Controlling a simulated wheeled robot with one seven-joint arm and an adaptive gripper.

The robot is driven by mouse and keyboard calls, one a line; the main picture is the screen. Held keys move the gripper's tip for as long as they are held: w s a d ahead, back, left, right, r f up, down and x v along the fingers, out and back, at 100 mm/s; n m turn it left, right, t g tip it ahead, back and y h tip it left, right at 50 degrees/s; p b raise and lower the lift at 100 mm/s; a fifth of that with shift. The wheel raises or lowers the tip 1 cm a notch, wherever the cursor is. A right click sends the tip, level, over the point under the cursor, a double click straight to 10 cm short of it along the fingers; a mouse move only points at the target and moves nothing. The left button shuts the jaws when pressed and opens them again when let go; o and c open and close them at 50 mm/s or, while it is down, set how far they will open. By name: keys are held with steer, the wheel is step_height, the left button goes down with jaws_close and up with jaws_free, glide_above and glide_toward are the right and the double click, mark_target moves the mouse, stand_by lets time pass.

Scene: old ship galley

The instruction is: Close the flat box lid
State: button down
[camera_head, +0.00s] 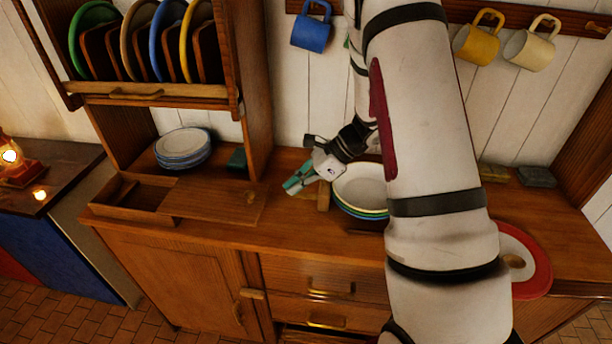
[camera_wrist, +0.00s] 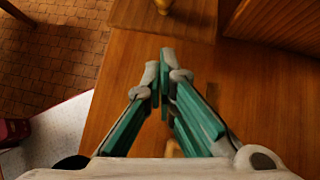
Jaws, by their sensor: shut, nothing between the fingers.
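The flat wooden box (camera_head: 105,207) lies on the counter at the left, with its left part open and its inside showing. Its flat lid (camera_head: 215,190) extends to the right of the opening and has a small knob (camera_head: 250,199) near its right end. In the wrist view the lid (camera_wrist: 195,22) and its brass knob (camera_wrist: 163,6) show at the top edge. My gripper (camera_head: 288,188) is shut and empty, to the right of the lid and apart from the knob. In the wrist view its teal fingers (camera_wrist: 163,68) point towards the lid's end.
Stacked plates (camera_head: 183,146) and a dark green block (camera_head: 237,160) stand behind the box. A stack of bowls (camera_head: 358,190) is right of my gripper. A plate rack (camera_head: 150,92) hangs above. The counter's front edge is close to the box.

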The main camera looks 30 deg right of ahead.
mark_target(193, 194)
steer(key=x, duration=0.3)
steer(key=shift+a+f, duration=0.2)
steer(key=shift+a, duration=0.05)
steer(key=shift+w+a+p, duration=0.25)
steer(key=shift+a+p, duration=0.05)
steer(key=shift+a, duration=0.25)
steer(key=shift+w+a+p, duration=0.2)
steer(key=shift+a+p, duration=0.05)
steer(key=shift+a, duration=0.3)
steer(key=shift+w+a, duration=0.45)
steer(key=shift+a, duration=0.25)
steer(key=w+a+b, duration=0.2)
steer(key=w+a, duration=0.1)
steer(key=a, duration=0.2)
steer(key=w+a+b, duration=0.2)
steer(key=w+a, duration=0.2)
steer(key=a, duration=0.1)
steer(key=w+a+b, duration=0.2)
steer(key=w+a, duration=0.2)
steer(key=a, duration=0.1)
steer(key=shift+a, duration=0.2)
